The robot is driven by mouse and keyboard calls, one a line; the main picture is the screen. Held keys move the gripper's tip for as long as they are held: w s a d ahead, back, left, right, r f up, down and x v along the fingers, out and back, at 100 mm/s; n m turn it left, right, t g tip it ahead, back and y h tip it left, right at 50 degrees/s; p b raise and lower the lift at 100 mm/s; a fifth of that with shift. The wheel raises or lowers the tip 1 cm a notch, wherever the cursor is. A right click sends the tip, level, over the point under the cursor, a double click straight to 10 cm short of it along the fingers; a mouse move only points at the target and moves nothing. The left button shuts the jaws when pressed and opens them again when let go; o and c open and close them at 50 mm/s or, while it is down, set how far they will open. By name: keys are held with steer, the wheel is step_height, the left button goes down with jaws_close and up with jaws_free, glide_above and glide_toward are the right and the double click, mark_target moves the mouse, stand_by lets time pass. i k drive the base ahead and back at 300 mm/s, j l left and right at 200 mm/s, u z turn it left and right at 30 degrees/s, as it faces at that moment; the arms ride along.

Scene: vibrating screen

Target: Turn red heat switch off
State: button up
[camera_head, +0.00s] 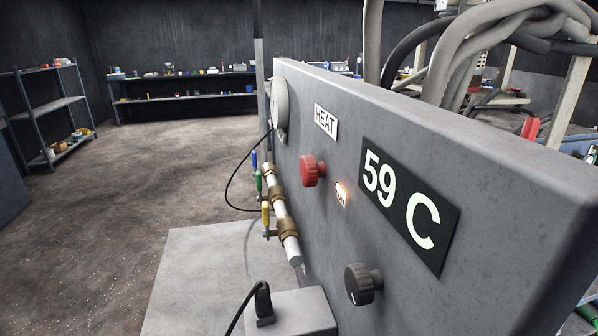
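The red heat switch (309,171) is a round knob that sticks out from the grey panel (510,215). It sits below a white label reading HEAT (325,122). A small indicator (341,194) to its right glows orange-white. A dark display reading 59 C (408,204) is mounted right of the indicator. The knob's exact turn angle is hard to tell from this side view. My gripper does not show in the head camera view, and nothing touches the knob.
A black knob (362,284) sits lower on the panel. A pipe with blue, green and yellow valve handles (266,213) runs along the panel's left. A grey box with a black plug (264,304) stands in front. Thick cables (470,55) hang above. Floor at left is open.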

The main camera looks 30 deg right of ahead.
mark_target(310, 171)
steer(key=i+j+u, duration=0.1)
steer(key=j, duration=0.3)
steer(key=i+j+u, duration=0.15)
steer(key=j, duration=0.25)
steer(key=i+j+u, duration=0.1)
steer(key=j, duration=0.25)
steer(key=i+j+u, duration=0.1)
steer(key=i+j, duration=0.2)
